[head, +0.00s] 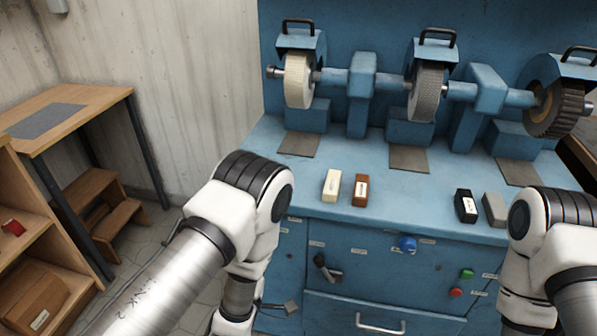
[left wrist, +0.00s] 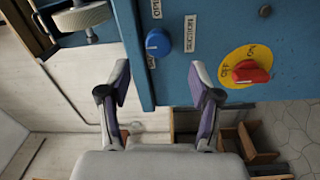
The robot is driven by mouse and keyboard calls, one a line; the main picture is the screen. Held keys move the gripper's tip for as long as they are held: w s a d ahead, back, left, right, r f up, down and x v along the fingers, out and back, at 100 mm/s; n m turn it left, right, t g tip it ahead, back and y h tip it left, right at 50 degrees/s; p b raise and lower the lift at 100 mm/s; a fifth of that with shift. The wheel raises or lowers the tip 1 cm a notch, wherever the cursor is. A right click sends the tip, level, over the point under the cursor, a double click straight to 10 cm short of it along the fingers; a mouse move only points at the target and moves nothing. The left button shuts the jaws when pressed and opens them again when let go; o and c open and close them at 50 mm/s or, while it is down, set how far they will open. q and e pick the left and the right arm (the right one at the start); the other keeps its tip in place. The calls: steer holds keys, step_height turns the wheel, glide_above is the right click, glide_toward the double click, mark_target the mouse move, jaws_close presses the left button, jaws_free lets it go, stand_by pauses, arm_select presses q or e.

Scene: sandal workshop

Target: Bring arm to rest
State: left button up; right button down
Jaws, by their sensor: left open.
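My left gripper (left wrist: 158,85) shows in the left wrist view with its two purple-lined fingers spread apart and nothing between them. Its fingertips lie in front of the lower edge of the blue cabinet (left wrist: 215,25); I cannot tell how far apart they are. In the head view my left arm comes in from the left and bends down at the machine's front left corner, with its gripper not clearly visible. My right arm is at the right edge, and its gripper is out of view.
The blue grinding machine (head: 330,235) carries several wheels. A cream block (head: 332,187), brown block (head: 361,190), black block (head: 466,206) and grey block (head: 494,210) lie on its top. A blue knob (left wrist: 158,42) and red switch (left wrist: 250,71) stick out. A wooden table (head: 85,97) stands left.

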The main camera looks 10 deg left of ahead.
arm_select(q)
steer(key=s+a+r+n+g+y+p, duration=0.1)
steer(key=a+g+y+p, duration=0.1)
steer(key=a+p, duration=0.25)
steer(key=s+a+f+m+g+p, duration=0.1)
steer(key=s+a+f+m+g, duration=0.2)
steer(key=s+a+f+g, duration=0.35)
steer(key=s+d+f+m+g, duration=0.2)
steer(key=s+m+g, duration=0.3)
steer(key=s, duration=0.5)
steer(key=s+d+f+m+g+h, duration=0.1)
steer(key=s+f+m+g, duration=0.4)
steer(key=s+m, duration=0.3)
steer(key=shift+s+d+m+h, duration=0.3)
steer(key=shift+s+d, duration=0.05)
steer(key=shift+s, duration=0.55)
